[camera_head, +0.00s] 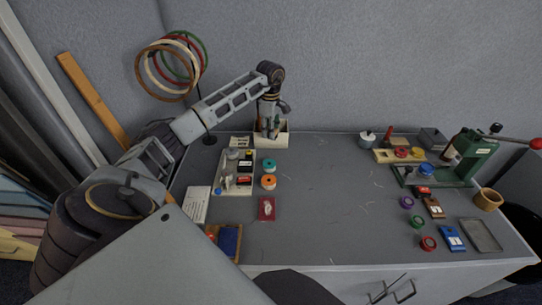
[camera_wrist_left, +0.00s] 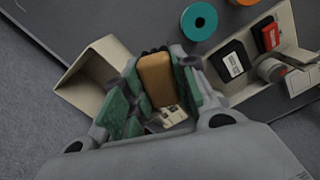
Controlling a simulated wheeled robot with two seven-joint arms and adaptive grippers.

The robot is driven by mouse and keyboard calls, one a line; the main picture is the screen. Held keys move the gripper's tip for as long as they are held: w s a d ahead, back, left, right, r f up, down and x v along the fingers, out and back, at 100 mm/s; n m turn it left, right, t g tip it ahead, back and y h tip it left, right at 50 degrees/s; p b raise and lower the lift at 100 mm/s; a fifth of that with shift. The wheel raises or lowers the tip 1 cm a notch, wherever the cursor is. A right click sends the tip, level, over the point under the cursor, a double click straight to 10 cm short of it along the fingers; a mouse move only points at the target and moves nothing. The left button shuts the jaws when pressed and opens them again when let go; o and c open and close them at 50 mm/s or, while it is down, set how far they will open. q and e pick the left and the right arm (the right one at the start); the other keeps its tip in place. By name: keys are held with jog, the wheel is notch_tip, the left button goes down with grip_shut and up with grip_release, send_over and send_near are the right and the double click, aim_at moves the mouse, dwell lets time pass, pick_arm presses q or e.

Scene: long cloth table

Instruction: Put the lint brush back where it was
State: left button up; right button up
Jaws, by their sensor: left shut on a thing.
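My left gripper (camera_head: 268,120) reaches down at a beige open box (camera_head: 273,140) at the back left of the table. In the left wrist view, its green-padded fingers (camera_wrist_left: 152,92) are shut on a tan wooden piece, which looks like the lint brush (camera_wrist_left: 155,76). The brush is directly over or inside the open box (camera_wrist_left: 88,75); I cannot tell whether it touches the bottom. The brush's lower part is hidden. My right gripper is not in view.
A beige tray (camera_head: 225,187) with small items stands left of the box, beside teal (camera_head: 269,165) and orange (camera_head: 268,182) spools. A hoop stand (camera_head: 206,120) rises at the back left. A green press (camera_head: 472,155) stands at right. The table's middle is clear.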

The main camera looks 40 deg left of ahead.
pick_arm(q)
send_over(271, 156)
jog(key=shift+a+f, duration=0.1)
jog(key=shift+f, duration=3)
jog(key=shift+f, duration=1.85)
jog(key=shift+f, duration=0.1)
jog(key=o, duration=0.7)
jog(key=shift+r, duration=6.1)
